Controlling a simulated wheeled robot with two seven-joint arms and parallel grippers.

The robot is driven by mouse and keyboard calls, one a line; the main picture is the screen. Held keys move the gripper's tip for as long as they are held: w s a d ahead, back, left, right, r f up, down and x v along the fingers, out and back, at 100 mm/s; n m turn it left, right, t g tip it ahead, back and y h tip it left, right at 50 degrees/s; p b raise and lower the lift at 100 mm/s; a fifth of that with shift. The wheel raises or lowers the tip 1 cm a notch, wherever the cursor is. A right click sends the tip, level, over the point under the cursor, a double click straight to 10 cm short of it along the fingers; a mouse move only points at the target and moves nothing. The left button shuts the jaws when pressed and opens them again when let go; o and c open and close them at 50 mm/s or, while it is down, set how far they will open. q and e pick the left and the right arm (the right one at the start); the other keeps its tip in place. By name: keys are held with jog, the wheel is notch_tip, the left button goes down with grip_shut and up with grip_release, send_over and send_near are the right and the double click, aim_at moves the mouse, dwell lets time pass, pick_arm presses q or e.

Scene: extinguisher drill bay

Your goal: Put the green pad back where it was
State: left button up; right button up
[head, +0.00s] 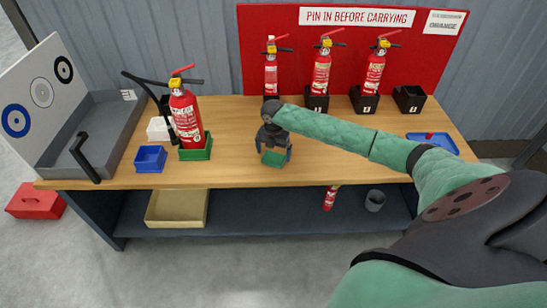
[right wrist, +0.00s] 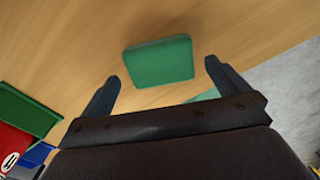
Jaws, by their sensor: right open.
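The green pad (head: 274,159) is a small flat square near the front edge of the wooden bench. In the right wrist view the pad (right wrist: 158,62) lies ahead of my fingertips, roughly between their lines. My right gripper (head: 274,150) is over the bench just behind the pad, pointing down with its fingers apart. In the right wrist view the right gripper (right wrist: 163,84) is open with nothing between its fingers. Whether the pad touches the bench is hard to tell. My left gripper is not in view.
An extinguisher (head: 186,115) stands on a green tray (head: 196,153) left of the gripper, beside a blue box (head: 150,158). Extinguishers stand at the back before a red panel (head: 420,60). A blue tray (head: 440,141) lies right. The bench (head: 340,165) is clear right of the pad.

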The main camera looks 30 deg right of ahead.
aim_at(274, 157)
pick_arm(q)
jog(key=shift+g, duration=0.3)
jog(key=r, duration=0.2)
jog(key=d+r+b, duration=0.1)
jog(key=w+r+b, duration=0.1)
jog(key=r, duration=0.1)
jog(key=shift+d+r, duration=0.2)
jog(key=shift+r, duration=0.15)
pick_arm(e)
notch_tip(274, 157, up, 9)
jog(key=shift+r, duration=0.1)
